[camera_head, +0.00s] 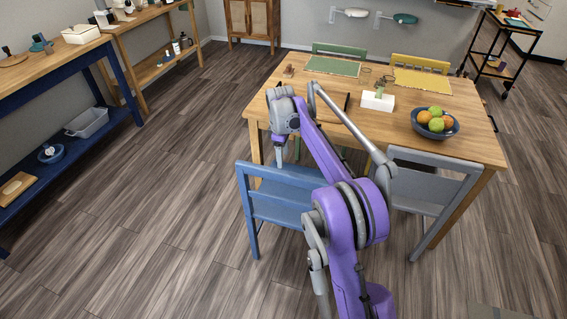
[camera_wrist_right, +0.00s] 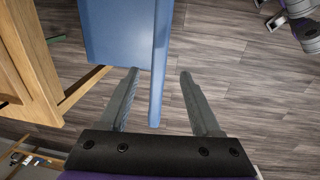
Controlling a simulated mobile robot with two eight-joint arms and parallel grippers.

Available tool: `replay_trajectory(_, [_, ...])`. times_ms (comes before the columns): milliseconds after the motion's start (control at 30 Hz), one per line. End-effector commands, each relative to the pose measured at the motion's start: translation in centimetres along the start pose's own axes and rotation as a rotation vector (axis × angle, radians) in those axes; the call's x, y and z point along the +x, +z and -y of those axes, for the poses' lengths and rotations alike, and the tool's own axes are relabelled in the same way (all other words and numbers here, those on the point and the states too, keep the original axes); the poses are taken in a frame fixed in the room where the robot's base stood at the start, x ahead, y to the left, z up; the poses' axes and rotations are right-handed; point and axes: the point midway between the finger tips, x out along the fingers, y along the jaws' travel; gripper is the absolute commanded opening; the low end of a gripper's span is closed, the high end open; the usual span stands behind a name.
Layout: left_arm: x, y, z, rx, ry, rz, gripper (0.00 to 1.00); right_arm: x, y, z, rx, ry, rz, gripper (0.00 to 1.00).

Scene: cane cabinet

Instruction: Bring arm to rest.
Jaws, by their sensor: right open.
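My right arm, purple and grey, reaches up and forward from the bottom of the head view. Its right gripper (camera_head: 279,158) hangs down over the blue chair (camera_head: 283,195), near the table's front left corner. In the wrist view the right gripper (camera_wrist_right: 160,76) has its two dark fingers spread apart. The blue chair (camera_wrist_right: 118,32) shows beyond and between the fingers; I cannot tell whether they touch it. I see nothing held. My left gripper is not in view.
The wooden table (camera_head: 330,108) carries a fruit bowl (camera_head: 450,130), a white block (camera_head: 377,101) and placemats. A grey chair (camera_head: 420,190) stands at its front right. A blue-framed shelf (camera_head: 95,125) is at the left. The floor (camera_head: 150,220) between shelf and chairs is clear.

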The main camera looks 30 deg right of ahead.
Motion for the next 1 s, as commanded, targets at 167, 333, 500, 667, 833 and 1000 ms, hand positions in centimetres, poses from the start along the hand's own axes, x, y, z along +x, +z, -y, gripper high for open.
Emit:
replay_trajectory(167, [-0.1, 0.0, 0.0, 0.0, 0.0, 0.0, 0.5, -0.8, 0.0, 0.0, 0.0, 0.0, 0.0, 0.65])
replay_trajectory(333, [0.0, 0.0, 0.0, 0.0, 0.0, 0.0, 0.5, -0.8, 0.0, 0.0, 0.0, 0.0, 0.0, 0.65])
replay_trajectory(500, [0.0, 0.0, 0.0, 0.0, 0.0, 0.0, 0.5, -0.8, 0.0, 0.0, 0.0, 0.0, 0.0, 0.65])
replay_trajectory(667, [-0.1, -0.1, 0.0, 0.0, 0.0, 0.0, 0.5, -1.0, 0.0, 0.2, 0.003, 0.001, -0.001, 0.65])
replay_trajectory(833, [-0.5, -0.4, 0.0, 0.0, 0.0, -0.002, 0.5, -3.4, -0.2, 2.7, 0.052, 0.021, -0.023, 0.65])
replay_trajectory(1000, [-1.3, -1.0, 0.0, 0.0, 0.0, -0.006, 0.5, -7.5, 0.2, 8.6, 0.167, 0.058, -0.078, 0.65])
